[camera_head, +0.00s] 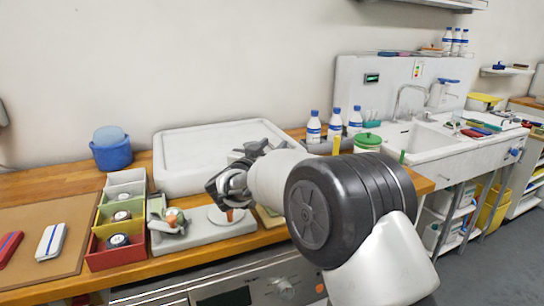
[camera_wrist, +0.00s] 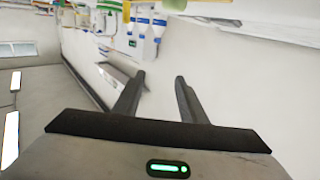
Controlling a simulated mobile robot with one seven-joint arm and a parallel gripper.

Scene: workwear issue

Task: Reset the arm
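My gripper (camera_wrist: 159,78) shows in the wrist view with its two dark fingers apart and nothing between them. In the head view my arm reaches from the lower right over the wooden counter (camera_head: 25,185). Its dark end is above the counter, beside the large white box (camera_head: 205,150). The arm hides part of the counter and whatever lies behind it. The fingertips are hard to make out in the head view.
Red, yellow and white bins (camera_head: 115,255) and a blue tub (camera_head: 110,150) stand left. A grey tray (camera_head: 190,238) lies below my gripper. Several white bottles (camera_head: 314,128) and a green-lidded jar (camera_head: 367,142) stand right of the box. A sink (camera_head: 425,138) is farther right.

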